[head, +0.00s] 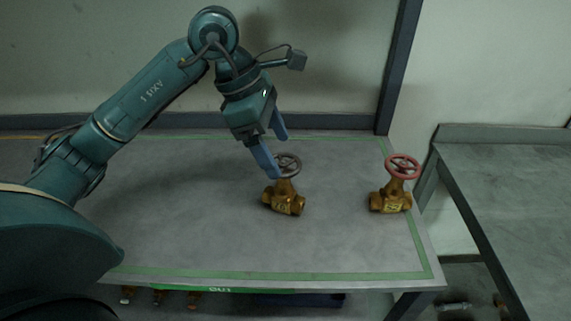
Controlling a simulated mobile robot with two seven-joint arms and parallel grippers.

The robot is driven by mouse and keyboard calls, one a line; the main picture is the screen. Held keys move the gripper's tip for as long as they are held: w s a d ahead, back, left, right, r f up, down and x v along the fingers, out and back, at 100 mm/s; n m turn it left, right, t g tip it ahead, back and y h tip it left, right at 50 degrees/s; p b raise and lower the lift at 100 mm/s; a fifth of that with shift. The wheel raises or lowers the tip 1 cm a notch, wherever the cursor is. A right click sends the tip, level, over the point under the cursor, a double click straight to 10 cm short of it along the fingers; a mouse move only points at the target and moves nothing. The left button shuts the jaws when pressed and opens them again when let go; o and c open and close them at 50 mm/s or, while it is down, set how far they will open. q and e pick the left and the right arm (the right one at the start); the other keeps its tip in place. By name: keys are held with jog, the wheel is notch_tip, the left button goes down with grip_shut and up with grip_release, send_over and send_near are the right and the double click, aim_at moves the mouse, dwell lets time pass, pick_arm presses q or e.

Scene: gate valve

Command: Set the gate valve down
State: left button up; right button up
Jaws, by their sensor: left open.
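A brass gate valve (284,202) with a dark grey handwheel stands upright on the grey table (180,230), right of its middle. A second brass gate valve (391,199) with a red handwheel stands near the table's right edge. My left gripper (275,155) is open, just above and to the left of the grey handwheel. One blue finger overlaps the wheel's left edge in the picture; I cannot tell whether it touches. My right gripper is not in view.
A second grey table (510,190) stands at the right, across a gap. A dark post (399,65) rises behind the table's back right corner. Several brass parts (160,297) lie on a shelf below the front edge. The table's left and middle are clear.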

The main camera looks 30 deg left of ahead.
pick_arm(q)
jog(key=v, duration=0.5)
jog(key=shift+r, duration=0.2)
dwell(0.3)
